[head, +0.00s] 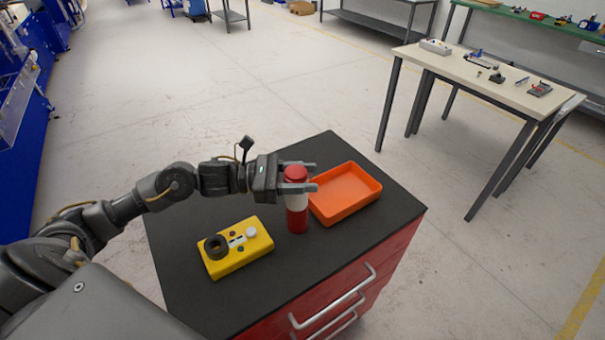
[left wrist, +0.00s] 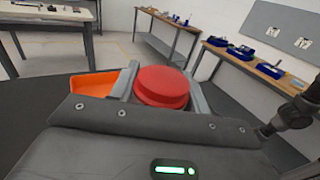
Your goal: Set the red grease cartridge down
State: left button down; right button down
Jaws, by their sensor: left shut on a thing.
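The red grease cartridge (head: 297,217) has a red cap, a white band and a red lower part. It stands upright over the black top of the red cabinet, just left of the orange tray. My left gripper (head: 299,186) is shut around its upper part, below the cap. In the left wrist view the red cap (left wrist: 162,87) shows between the two fingers. I cannot tell for sure whether its base touches the cabinet top. My right gripper is not in view.
The empty orange tray (head: 345,192) lies right of the cartridge. A yellow device (head: 236,247) with a black ring lies on the left of the black cabinet top (head: 185,292). The front middle and back of the top are clear. A work table (head: 493,84) stands apart at right.

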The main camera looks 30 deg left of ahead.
pick_arm(q)
jog(key=shift+f+b, duration=0.15)
jog(key=shift+b, duration=0.15)
jog(key=c, duration=0.7)
grip_release()
